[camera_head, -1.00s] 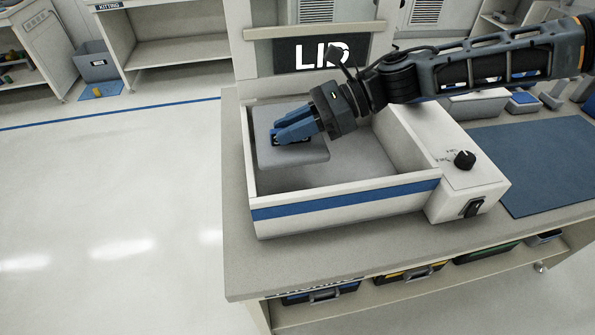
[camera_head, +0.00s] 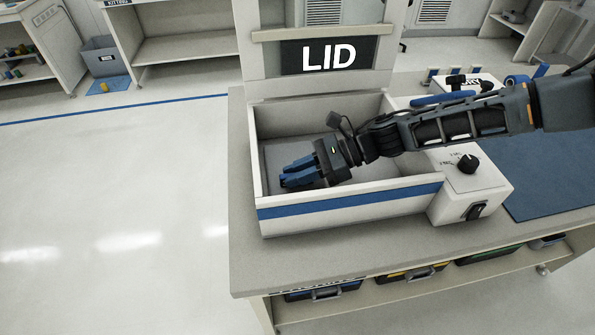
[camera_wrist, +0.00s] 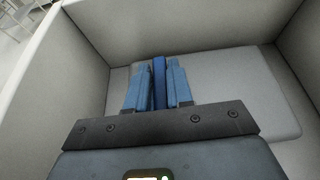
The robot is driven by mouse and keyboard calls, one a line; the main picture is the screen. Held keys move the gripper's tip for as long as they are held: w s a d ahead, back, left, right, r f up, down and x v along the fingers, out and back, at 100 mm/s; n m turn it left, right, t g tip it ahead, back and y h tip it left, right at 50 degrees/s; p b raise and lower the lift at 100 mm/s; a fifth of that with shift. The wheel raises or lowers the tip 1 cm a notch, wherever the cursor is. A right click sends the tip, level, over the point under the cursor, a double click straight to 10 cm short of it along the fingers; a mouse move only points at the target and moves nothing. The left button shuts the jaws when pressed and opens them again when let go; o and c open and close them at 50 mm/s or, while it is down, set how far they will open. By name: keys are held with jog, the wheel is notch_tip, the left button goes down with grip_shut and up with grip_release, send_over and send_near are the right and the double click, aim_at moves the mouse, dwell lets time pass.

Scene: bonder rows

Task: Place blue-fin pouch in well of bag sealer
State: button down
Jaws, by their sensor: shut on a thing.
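The bag sealer (camera_head: 347,200) is a white open-topped box with a blue stripe along its front, and its lid (camera_head: 329,56), marked LID, stands upright behind. My gripper (camera_head: 292,176) reaches down into the well from the right, its blue fingers inside the walls. In the wrist view, my gripper (camera_wrist: 158,84) is shut on the thin blue fin of the pouch (camera_wrist: 228,88). The pouch is a pale grey, flat body with rounded corners, lying within the well walls. Whether its underside touches the well floor is hard to tell.
A control box with a black knob (camera_head: 467,163) and switch adjoins the well on the right. A blue mat (camera_head: 548,170) lies on the bench beyond it. Tools and blue-handled items stand behind my arm. The floor at left is clear.

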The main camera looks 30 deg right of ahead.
jog(key=c, duration=1)
grip_release()
jog(key=shift+b+v, duration=1)
jog(key=shift+v, duration=2.8)
